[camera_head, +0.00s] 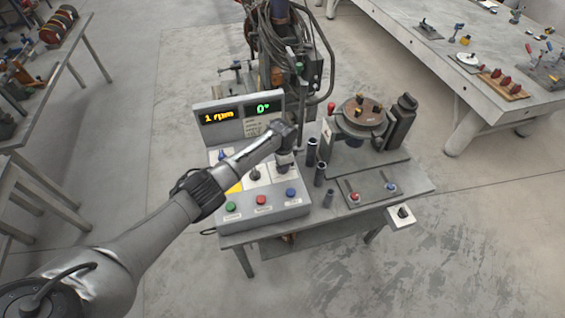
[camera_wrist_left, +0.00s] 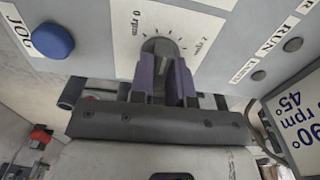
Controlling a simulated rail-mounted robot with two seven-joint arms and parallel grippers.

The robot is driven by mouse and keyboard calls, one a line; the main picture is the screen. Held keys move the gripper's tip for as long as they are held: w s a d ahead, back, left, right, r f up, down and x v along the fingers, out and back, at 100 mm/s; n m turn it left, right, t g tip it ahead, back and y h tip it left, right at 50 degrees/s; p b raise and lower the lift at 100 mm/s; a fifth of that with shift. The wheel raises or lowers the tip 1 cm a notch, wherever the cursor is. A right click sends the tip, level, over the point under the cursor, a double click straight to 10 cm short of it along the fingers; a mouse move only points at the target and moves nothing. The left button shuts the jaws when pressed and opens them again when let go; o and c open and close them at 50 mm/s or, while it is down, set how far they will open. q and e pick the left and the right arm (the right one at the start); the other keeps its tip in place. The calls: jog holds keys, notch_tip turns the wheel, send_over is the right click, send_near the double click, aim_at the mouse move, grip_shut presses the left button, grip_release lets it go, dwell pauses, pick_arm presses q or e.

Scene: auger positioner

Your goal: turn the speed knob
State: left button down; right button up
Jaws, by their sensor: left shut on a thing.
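The grey control box (camera_head: 262,213) stands on the workbench, with a display panel (camera_head: 240,118) reading "1 rpm" in yellow and "0°" in green. My left gripper (camera_head: 285,160) reaches down onto the box's right part. In the left wrist view the two purple fingers of the gripper (camera_wrist_left: 166,82) are closed on the dark round speed knob (camera_wrist_left: 160,46). The knob sits on a white dial plate (camera_wrist_left: 195,22) marked "0 rpm" and "2 rpm". The fingers cover part of the knob, and the gripper hides it in the head view. My right gripper is out of view.
A blue JOG button (camera_wrist_left: 52,41) lies close beside the dial. Green (camera_head: 231,207) and red (camera_head: 261,199) buttons line the box's front. Dark cylinders (camera_head: 320,174) and a round turntable (camera_head: 361,115) stand to the right. Another table (camera_head: 470,75) is at the back right.

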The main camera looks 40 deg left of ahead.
pick_arm(q)
jog(key=m, duration=0.2)
jog(key=shift+m, duration=0.4)
jog(key=m, duration=0.3)
jog(key=shift+m, duration=0.4)
jog(key=m, duration=0.6)
jog(key=shift+b, duration=0.3)
jog(key=m+b, duration=0.1)
jog(key=m, duration=0.4)
jog(key=shift+w+m, duration=0.1)
jog(key=shift+m, duration=0.2)
jog(key=m+b, duration=0.1)
jog(key=m, duration=0.2)
jog(key=shift+m, duration=0.4)
jog(key=shift+r+m, duration=0.1)
jog(key=shift+m, duration=0.6)
